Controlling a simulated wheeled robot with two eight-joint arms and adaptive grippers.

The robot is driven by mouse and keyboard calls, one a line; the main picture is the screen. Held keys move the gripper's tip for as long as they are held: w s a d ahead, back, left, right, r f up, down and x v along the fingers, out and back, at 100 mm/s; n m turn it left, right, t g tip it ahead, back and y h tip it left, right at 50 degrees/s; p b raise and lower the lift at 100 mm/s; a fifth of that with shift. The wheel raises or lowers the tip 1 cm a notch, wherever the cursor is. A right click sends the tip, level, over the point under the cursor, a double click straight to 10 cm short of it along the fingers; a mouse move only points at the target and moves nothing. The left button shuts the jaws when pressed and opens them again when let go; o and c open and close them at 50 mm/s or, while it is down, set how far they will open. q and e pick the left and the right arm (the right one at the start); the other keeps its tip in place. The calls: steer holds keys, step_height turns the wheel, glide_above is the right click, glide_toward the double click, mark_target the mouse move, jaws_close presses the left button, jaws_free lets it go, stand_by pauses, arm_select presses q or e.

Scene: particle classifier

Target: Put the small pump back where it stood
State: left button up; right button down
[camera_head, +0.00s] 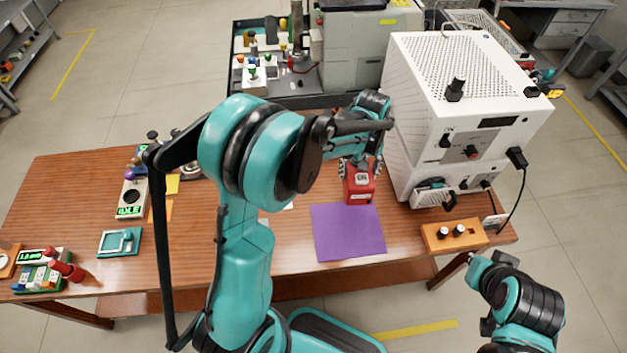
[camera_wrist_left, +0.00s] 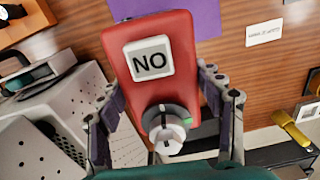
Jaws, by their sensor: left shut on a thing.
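My left gripper (camera_head: 360,172) is shut on a red box-shaped unit (camera_head: 360,190), which appears to be the small pump. In the head view it shows at the far edge of a purple mat (camera_head: 347,240); whether it touches the table is unclear. In the left wrist view the red unit (camera_wrist_left: 195,80) carries a white NO label and a pale knob, with the fingers on both its sides. The purple mat (camera_wrist_left: 207,18) shows beyond it. My right arm shows at the lower right of the head view, but its fingers cannot be made out.
A white perforated cabinet (camera_head: 450,100) stands close on the right. An orange block with knobs (camera_head: 455,235) is at the table's right front. A teal tray (camera_head: 120,242) and a meter (camera_head: 131,197) stand on the left. The purple mat is bare.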

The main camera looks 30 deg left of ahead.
arm_select(q)
steer(key=shift+n, duration=0.4)
steer(key=w+a, duration=0.2)
steer(key=a, duration=0.1)
steer(key=w+a, duration=0.1)
steer(key=a, duration=0.1)
steer(key=shift+w+a+f, duration=0.2)
steer(key=shift+w, duration=0.1)
steer(key=shift+w+a+f+b, duration=0.15)
steer(key=shift+a+f+b, duration=1.25)
steer(key=shift+a+f, duration=1.4)
steer(key=shift+w+a+f+b, duration=0.15)
steer(key=shift+a+f+b, duration=1.25)
steer(key=shift+a+f, duration=1.35)
steer(key=shift+a+r, duration=0.15)
steer(key=o, duration=1.8)
